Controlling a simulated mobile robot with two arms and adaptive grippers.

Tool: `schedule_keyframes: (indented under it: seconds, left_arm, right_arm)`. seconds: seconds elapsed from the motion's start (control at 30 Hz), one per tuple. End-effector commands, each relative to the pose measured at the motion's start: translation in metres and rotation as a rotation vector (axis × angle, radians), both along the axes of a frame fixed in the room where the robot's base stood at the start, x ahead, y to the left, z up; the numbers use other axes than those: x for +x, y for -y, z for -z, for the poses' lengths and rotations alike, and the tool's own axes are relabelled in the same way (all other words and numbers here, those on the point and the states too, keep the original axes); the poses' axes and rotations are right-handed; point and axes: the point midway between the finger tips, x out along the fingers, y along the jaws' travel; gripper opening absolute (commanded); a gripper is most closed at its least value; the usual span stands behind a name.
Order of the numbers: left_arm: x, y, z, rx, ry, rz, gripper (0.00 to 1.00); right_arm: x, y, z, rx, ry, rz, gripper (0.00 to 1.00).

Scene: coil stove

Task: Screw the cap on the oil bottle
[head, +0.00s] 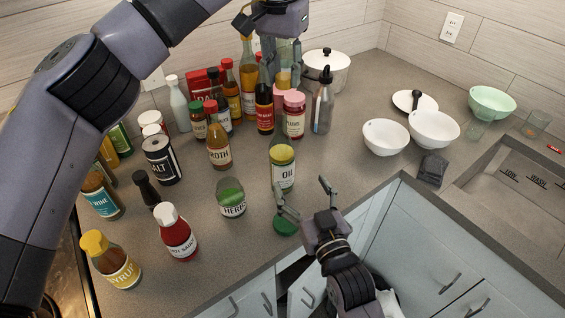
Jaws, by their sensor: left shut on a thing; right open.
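The oil bottle (283,170), clear with a yellow-green band and an "OIL" label, stands upright near the middle of the counter. No cap shows on it. A green cap (286,226) lies on the counter near the front edge. My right gripper (304,198) is open, with one finger over the cap and the other out to the right. It partly hides the cap.
Several bottles and jars crowd the back and left, including a broth bottle (219,146), a herbs jar (231,197) and a pink-lidded jar (294,117). A metal bottle (322,104) stands right of them. White bowls (385,138) and a sink (520,185) are at right.

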Motion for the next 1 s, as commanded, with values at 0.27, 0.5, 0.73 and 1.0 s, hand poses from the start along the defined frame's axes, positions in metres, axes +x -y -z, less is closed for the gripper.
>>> schedule_keyframes:
  seconds: [0.27, 0.5, 0.73, 1.0]
  left_arm:
    - [0.001, -0.001, 0.001, 0.000, -0.001, -0.003, 0.18]
    - [0.000, -0.001, 0.001, 0.000, -0.001, -0.003, 0.18]
    - [0.000, -0.001, 0.001, 0.000, -0.001, -0.003, 0.18]
    - [0.000, -0.001, 0.001, 0.000, -0.001, -0.003, 0.18]
  right_arm:
    - [0.027, -0.009, -0.001, 0.002, 0.002, 0.001, 0.77]
    - [0.071, -0.024, -0.001, 0.000, 0.001, 0.001, 0.77]
    - [0.102, -0.035, -0.001, 0.000, 0.001, 0.000, 0.77]
    - [0.114, -0.039, -0.001, 0.000, 0.000, 0.000, 0.77]
